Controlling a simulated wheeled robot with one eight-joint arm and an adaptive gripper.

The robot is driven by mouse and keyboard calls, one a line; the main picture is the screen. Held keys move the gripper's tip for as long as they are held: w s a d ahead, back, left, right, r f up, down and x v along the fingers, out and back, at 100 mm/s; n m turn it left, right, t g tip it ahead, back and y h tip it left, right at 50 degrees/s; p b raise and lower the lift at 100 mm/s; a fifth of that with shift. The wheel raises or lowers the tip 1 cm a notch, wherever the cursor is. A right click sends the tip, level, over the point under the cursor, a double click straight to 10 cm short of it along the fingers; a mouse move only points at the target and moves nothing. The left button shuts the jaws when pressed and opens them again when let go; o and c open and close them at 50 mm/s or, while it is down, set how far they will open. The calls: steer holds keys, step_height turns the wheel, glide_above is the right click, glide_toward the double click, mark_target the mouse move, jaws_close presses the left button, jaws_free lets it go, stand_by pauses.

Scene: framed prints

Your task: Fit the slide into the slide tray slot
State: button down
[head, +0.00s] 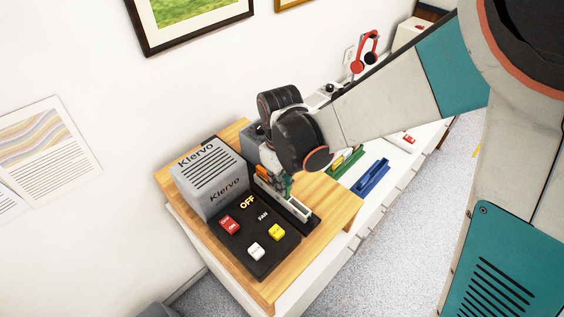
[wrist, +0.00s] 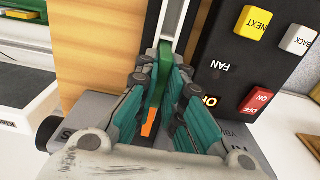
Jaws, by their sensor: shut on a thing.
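My gripper (wrist: 160,85) points down at the slide tray, its teal-padded fingers shut on a thin green slide (wrist: 160,68). In the wrist view the slide stands edge-on between the fingers and lines up with the pale channel of the slide tray (wrist: 174,22). In the head view my gripper (head: 284,186) is over the grey-white tray (head: 299,209), beside the projector. An orange piece (wrist: 148,130) shows between the fingers; an orange patch also shows near the gripper in the head view (head: 262,171). The fingers hide the slide's lower edge, so I cannot tell whether it is in the slot.
The grey Klervo projector (head: 208,178) stands left of the tray, with a black button panel (head: 262,262) in front. Its display reads OFF. A green rack (head: 346,162) and a blue rack (head: 371,178) lie on the white surface to the right. Red headphones (head: 368,48) are at the back.

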steer(key=shift+f, duration=0.7)
steer(key=shift+r, duration=0.15)
steer(key=c, duration=1.7)
jaws_free()
step_height(320, 180, up, 12)
steer(key=p, duration=0.8)
steer(key=shift+s, duration=0.1)
